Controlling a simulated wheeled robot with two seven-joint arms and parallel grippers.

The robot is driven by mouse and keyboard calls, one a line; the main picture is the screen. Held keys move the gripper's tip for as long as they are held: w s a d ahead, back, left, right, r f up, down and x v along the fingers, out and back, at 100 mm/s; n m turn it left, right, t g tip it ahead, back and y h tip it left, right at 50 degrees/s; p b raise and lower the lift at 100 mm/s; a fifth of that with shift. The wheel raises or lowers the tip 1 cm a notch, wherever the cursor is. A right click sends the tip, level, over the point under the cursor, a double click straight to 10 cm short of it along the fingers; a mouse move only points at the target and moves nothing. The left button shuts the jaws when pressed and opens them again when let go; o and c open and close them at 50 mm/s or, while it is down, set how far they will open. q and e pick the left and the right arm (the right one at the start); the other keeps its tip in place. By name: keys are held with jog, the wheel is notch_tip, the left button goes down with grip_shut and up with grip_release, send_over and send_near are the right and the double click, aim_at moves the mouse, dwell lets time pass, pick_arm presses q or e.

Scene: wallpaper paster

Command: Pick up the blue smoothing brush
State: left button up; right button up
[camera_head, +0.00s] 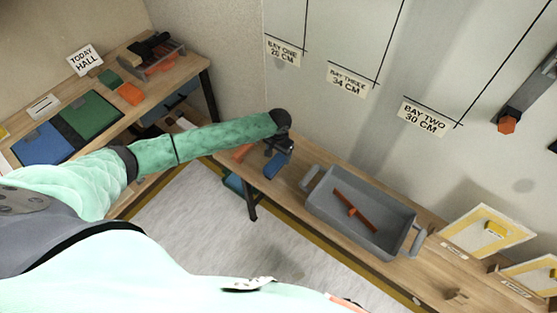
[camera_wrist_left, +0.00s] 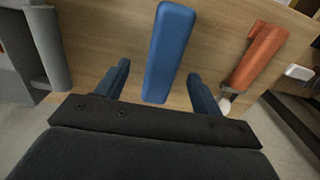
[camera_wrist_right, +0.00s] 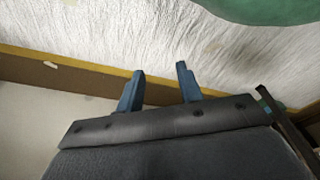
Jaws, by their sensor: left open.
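The blue smoothing brush (camera_wrist_left: 172,45) lies on the wooden bench in the left wrist view, its long blue handle pointing toward my left gripper (camera_wrist_left: 158,76). That gripper is open, with one dark blue finger on each side of the handle's near end and gaps between. In the head view the blue brush (camera_head: 276,166) is partly hidden under the gripper at the bench's left end. My right gripper (camera_wrist_right: 160,70) is open and empty in the right wrist view, with no brush near it.
An orange-handled tool (camera_wrist_left: 260,52) lies right of the brush in the left wrist view. A grey tray (camera_head: 318,207) with an orange-brown tool stands on the bench (camera_head: 252,178). Another table (camera_head: 180,78) at left holds green and blue panels. A wall rises behind the bench.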

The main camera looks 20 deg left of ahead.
aim_at(278, 159)
pick_arm(q)
jog(key=shift+w+f, duration=0.15)
jog(key=shift+f, duration=0.4)
notch_tip(278, 159, down, 4)
jog(key=p, duration=0.2)
jog(key=shift+a+p, duration=0.15)
jog(key=shift+p, duration=0.15)
jog(key=shift+f, duration=0.5)
jog(key=c, duration=1.2)
jog(key=shift+c, duration=0.2)
pick_arm(e)
jog(key=s+f, duration=0.1)
jog(key=s+d+f, duration=0.2)
jog(key=shift+s+d+f, duration=0.25)
jog(key=shift+s+f, duration=0.15)
pick_arm(q)
jog(key=shift+r, duration=0.1)
